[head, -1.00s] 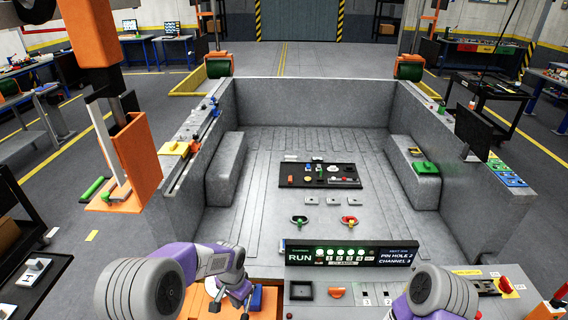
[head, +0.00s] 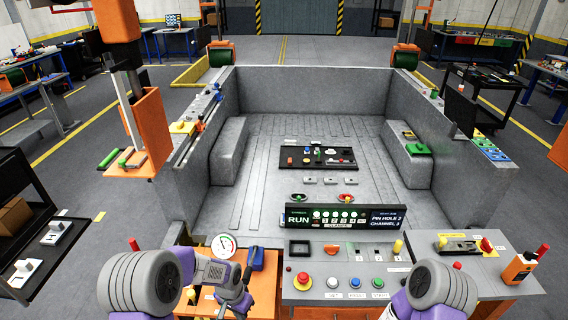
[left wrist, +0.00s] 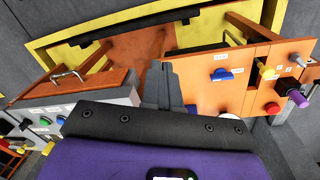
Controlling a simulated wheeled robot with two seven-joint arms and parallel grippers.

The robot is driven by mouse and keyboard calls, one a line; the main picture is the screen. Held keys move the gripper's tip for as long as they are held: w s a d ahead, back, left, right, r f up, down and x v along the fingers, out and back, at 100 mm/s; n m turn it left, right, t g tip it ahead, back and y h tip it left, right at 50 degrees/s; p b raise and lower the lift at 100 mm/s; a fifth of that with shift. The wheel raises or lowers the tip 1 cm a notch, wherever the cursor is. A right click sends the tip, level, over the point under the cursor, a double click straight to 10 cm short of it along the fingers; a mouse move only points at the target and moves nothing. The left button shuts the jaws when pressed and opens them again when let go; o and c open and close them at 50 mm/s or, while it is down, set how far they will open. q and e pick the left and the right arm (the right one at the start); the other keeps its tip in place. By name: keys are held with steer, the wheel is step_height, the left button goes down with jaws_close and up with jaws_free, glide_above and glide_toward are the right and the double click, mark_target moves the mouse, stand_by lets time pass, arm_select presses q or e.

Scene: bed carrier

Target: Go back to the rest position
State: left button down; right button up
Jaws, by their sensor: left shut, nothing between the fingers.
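My left gripper (head: 238,303) is low in the head view, over the orange-topped bench left of the grey control console (head: 330,270). Its dark fingers are shut and empty. They also show in the left wrist view (left wrist: 166,85), pointing away above an orange panel, apart from the blue knob (left wrist: 222,74). My left arm is bent, with its grey and purple elbow at the lower left. My right arm shows only its purple and grey elbow part at the lower right; its gripper is out of view.
A round gauge (head: 223,246) and a blue handle (head: 257,258) stand close to my left gripper. The console carries a red mushroom button (head: 303,281) and several coloured buttons. Behind it are the RUN display (head: 340,219) and the grey truck bed (head: 290,210).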

arm_select(q)
steer(key=s+d+f+n+h+b, duration=0.3)
steer(key=s+f+n+b, duration=0.5)
steer(key=s+f, duration=1)
step_height(320, 180, down, 4)
steer(key=shift+r+t+b, duration=0.2)
steer(key=shift+t+b, duration=0.2)
steer(key=shift+b, duration=0.55)
steer(key=shift+d, duration=0.1)
